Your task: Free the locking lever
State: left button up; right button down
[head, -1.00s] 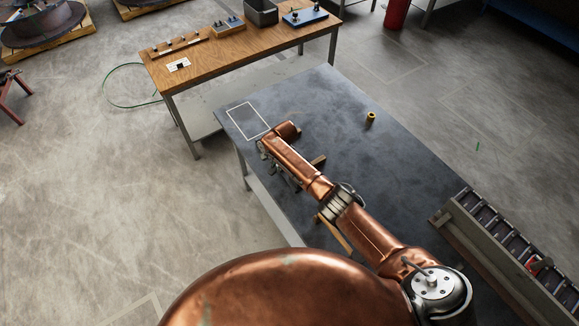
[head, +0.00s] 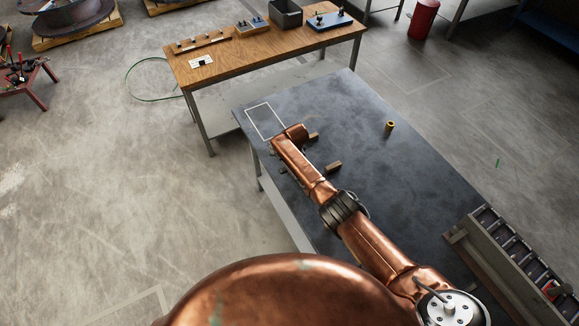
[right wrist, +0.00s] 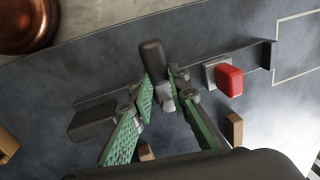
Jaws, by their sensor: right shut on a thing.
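In the right wrist view, a dark lever (right wrist: 152,56) with a rounded handle stands at the upper middle, its lower part between my green-padded fingers. My right gripper (right wrist: 161,92) is shut on it. The lever belongs to a dark steel fixture (right wrist: 245,52) with a long flat rail lying on the grey table. A red block (right wrist: 229,80) sits on a light plate to the right of the lever. In the head view my copper right arm covers most of the fixture and the gripper. My left gripper is in neither view.
The dark grey table (head: 400,165) bears a small brass ring (head: 390,126), a wooden block (head: 333,167) and a white outlined rectangle (head: 265,121). A rack of slots (head: 515,260) stands at the right. A wooden bench (head: 260,50) with parts stands behind. The table's middle is mostly clear.

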jog(key=c, duration=1.8)
grip_release()
jog(key=r, duration=0.4)
jog(key=s+r, duration=0.1)
jog(key=r, duration=0.2)
jog(key=s+d+r, duration=0.1)
jog(key=r, duration=0.3)
jog(key=shift+r, duration=0.35)
